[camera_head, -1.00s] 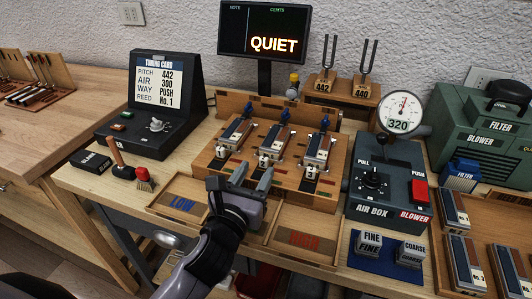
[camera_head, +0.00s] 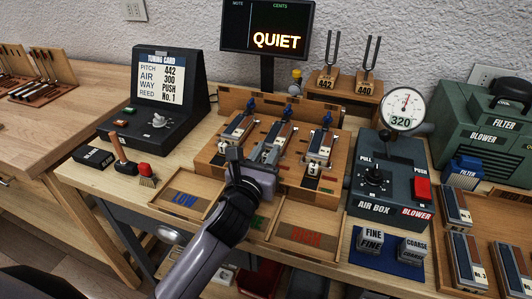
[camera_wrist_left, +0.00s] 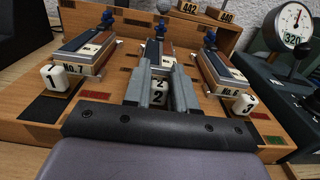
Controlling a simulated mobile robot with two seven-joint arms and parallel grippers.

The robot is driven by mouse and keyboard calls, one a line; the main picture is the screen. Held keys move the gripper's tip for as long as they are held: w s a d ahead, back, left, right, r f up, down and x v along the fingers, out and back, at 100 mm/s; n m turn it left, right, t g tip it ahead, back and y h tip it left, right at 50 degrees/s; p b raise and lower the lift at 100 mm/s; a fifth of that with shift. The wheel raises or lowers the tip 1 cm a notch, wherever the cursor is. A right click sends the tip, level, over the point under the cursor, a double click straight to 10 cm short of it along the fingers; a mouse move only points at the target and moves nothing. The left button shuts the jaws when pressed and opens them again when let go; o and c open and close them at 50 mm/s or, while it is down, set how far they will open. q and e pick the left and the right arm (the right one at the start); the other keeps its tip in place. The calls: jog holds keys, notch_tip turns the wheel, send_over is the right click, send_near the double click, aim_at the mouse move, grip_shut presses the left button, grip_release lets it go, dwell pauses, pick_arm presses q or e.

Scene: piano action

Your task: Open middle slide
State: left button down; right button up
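The wooden action block (camera_head: 222,168) holds three slides with numbered white knobs. The middle slide (camera_head: 283,133) lies between the other two, its blue-topped post behind it. In the wrist view, its knob marked 2 (camera_wrist_left: 160,97) sits between the two fingers of my left gripper (camera_wrist_left: 161,88), with no clear gap on either side. I cannot tell whether the fingers press on it. In the head view my left gripper (camera_head: 253,162) is over the front of the middle slide and hides its knob. My right gripper is out of view.
Knob 1 (camera_wrist_left: 53,77) and knob 3 (camera_wrist_left: 243,103) stand close on either side. Trays marked LOW (camera_head: 184,198) and HIGH (camera_head: 305,238) lie in front. The air box (camera_head: 372,203) with its gauge (camera_head: 403,108) is at right. The display (camera_head: 277,38) reads QUIET.

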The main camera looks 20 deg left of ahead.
pick_arm(q)
jog(key=shift+s+p, duration=0.8)
jog(key=shift+s, duration=1.1)
jog(key=shift+f, duration=0.15)
jog(key=c, duration=1)
grip_release()
jog(key=shift+s, duration=0.1)
jog(key=shift+s+a, duration=0.15)
jog(key=shift+s, duration=3.45)
